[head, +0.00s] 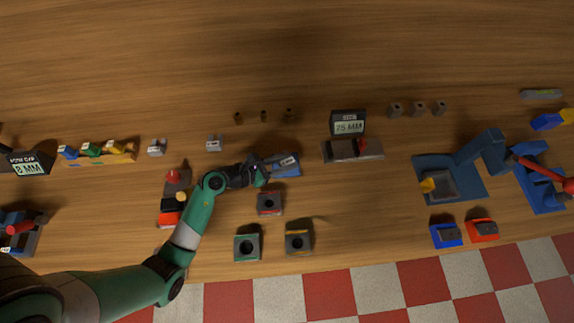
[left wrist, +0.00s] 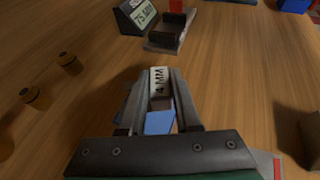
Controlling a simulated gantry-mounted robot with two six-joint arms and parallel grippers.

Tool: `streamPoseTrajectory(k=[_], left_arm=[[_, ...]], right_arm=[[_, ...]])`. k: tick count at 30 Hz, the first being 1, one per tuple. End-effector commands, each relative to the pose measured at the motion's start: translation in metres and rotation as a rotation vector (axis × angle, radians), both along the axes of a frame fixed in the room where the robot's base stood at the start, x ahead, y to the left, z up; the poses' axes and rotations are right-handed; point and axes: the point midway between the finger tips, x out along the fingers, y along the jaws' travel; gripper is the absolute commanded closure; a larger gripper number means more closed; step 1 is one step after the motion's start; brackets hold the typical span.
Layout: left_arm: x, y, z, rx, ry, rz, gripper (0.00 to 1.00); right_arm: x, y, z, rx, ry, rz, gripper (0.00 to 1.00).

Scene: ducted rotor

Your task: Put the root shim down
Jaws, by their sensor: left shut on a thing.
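The root shim is a small block with a pale label reading 4 MM (left wrist: 159,80), and it shows between the fingertips of my left gripper in the left wrist view (left wrist: 158,90). My left gripper is shut on it. In the head view the shim's label (head: 289,160) shows at the tips of my left gripper (head: 272,166). A blue holder (head: 287,172) is under and beside the fingertips; part of it (left wrist: 160,123) also shows between the fingers in the left wrist view. I cannot tell whether the shim touches it.
Several grey blocks, one being (head: 270,203), sit nearer the front edge. A blue fixture (head: 465,170) stands further right. Small brown pegs (head: 264,116) stand behind. The far table is clear.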

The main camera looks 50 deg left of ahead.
Motion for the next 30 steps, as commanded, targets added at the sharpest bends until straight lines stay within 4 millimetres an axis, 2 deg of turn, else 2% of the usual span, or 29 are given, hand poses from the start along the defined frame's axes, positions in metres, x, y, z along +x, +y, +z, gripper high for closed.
streamPoseTrajectory(k=[7, 18, 19, 23, 24, 30], left_arm=[[0.004, 0.001, -0.035, -0.002, 0.001, 0.001, 1.0], [0.004, 0.001, -0.039, -0.001, 0.0, 0.0, 1.0], [0.004, 0.001, -0.039, -0.001, 0.0, 0.0, 0.67], [0.004, 0.001, -0.038, 0.0, 0.0, 0.0, 0.43], [0.004, 0.001, -0.038, 0.0, 0.0, 0.0, 0.38], [0.004, 0.001, -0.038, 0.0, 0.0, 0.0, 0.38]], right_arm=[[0.0, 0.0, -0.015, 0.0, 0.0, 0.0, 0.5], [0.0, 0.0, -0.016, 0.0, 0.0, 0.0, 0.5], [0.0, 0.0, -0.016, 0.0, 0.0, 0.0, 0.5], [0.0, 0.0, -0.015, 0.0, 0.0, 0.0, 0.5], [0.0, 0.0, -0.015, 0.0, 0.0, 0.0, 0.5], [0.0, 0.0, -0.015, 0.0, 0.0, 0.0, 0.5]])
